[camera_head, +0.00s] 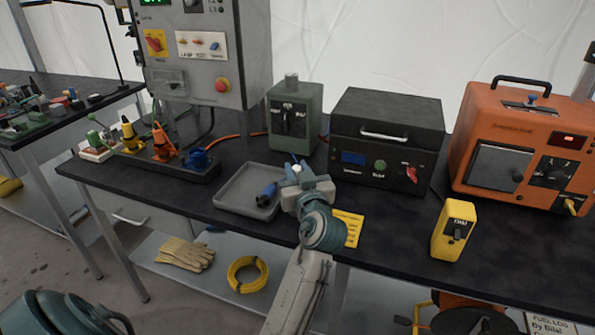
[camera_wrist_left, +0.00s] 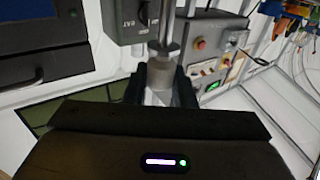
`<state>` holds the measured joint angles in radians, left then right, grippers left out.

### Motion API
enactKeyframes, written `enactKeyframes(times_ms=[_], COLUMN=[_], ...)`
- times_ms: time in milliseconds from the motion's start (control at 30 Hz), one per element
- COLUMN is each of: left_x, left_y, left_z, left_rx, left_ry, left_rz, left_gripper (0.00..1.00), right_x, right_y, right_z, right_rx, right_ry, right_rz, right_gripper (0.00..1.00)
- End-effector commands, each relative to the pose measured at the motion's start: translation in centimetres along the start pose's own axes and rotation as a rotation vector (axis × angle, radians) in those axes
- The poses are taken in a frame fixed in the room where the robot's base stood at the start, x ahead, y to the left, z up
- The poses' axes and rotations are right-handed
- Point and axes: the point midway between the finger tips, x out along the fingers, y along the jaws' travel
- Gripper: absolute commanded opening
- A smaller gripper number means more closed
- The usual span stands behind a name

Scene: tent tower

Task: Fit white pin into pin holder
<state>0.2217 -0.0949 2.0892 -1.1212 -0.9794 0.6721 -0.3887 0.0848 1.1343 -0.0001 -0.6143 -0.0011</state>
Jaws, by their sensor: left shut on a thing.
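My left gripper (camera_head: 298,166) is over the dark bench, beside the right edge of a shallow grey tray (camera_head: 228,201). In the left wrist view the two dark fingers of this gripper (camera_wrist_left: 164,80) are shut on a pale grey-white pin (camera_wrist_left: 163,48), which sticks out beyond the fingertips. In the head view the gripper and wrist mostly hide the pin. A blue pin-like piece (camera_head: 267,194) lies in the tray. I cannot tell for certain which thing is the pin holder. My right gripper is not in view.
A green switch box (camera_head: 295,118) and a black-topped unit (camera_head: 385,140) stand behind the gripper. A black rack (camera_head: 175,170) holds coloured plugs at left. An orange machine (camera_head: 520,150) and a yellow handset (camera_head: 453,230) are at right. The bench front right of the yellow label is partly clear.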

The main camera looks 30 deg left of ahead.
Motion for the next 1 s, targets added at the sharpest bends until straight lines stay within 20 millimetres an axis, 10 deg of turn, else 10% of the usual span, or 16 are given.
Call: enactKeyframes(times_ms=[1000], left_x=[0.0], left_y=[0.0], left_z=[0.01], left_rx=[0.002], left_ry=[0.001], left_rz=[-0.004], left_gripper=[0.0], right_x=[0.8], right_y=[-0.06], right_z=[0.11], right_rx=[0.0], right_ry=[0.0], right_rz=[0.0], right_gripper=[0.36])
